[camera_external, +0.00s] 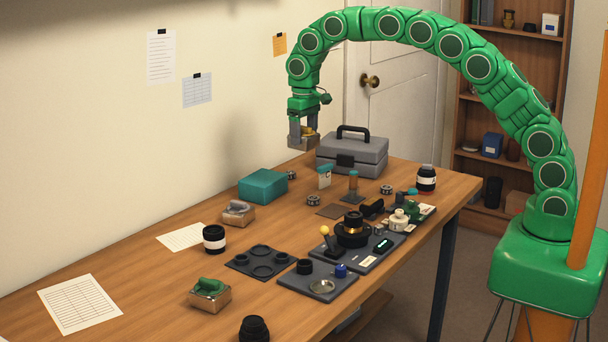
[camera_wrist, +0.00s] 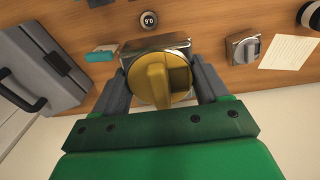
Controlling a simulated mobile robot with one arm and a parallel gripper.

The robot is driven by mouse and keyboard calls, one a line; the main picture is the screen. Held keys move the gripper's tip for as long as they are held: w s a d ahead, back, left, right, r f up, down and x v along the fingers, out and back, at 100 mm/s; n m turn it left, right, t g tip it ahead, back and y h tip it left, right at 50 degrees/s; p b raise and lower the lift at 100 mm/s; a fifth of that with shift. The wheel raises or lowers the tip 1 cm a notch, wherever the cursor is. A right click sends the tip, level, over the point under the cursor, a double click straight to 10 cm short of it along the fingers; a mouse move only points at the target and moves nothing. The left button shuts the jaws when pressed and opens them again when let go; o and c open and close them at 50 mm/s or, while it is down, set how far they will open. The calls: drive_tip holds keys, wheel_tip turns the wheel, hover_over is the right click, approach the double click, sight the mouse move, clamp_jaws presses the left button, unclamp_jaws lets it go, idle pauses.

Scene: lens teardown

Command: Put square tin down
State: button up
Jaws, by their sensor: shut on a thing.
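My gripper (camera_external: 303,135) is shut on a square tin (camera_external: 304,145) with a yellow knob-like top. In the wrist view the tin (camera_wrist: 155,48) sits between the two grey fingers, and its yellow top (camera_wrist: 160,80) faces the camera. The tin is held in the air above the back of the wooden table (camera_external: 140,265), just left of the grey toolbox in the outside view. Two similar tins stand on the table: one with a grey top (camera_external: 238,213) and one with a green top (camera_external: 210,294).
The grey toolbox (camera_external: 352,155) with a black handle stands near my gripper. A teal box (camera_external: 263,185), a dark tray with round recesses (camera_external: 265,261), jars and a lens assembly (camera_external: 353,231) crowd the table. Paper sheets (camera_external: 79,304) lie at the left, with bare wood around them.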

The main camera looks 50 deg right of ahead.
drive_tip(key=shift+w+a+f, duration=0.3)
drive_tip(key=shift+w+f, duration=1.05)
drive_tip(key=shift+w, duration=0.45)
drive_tip(key=shift+w+a+f, duration=0.35)
drive_tip(key=shift+w+f, duration=1.05)
drive_tip(key=shift+w, duration=0.35)
drive_tip(key=shift+w+a+f, duration=0.3)
drive_tip(key=shift+w+f, duration=1.05)
drive_tip(key=shift+w, duration=0.45)
drive_tip(key=shift+w+f, duration=0.15)
drive_tip(key=shift+f, duration=0.05)
drive_tip(key=shift+f, duration=1.65)
drive_tip(key=shift+f, duration=0.15)
drive_tip(key=o, duration=1.1)
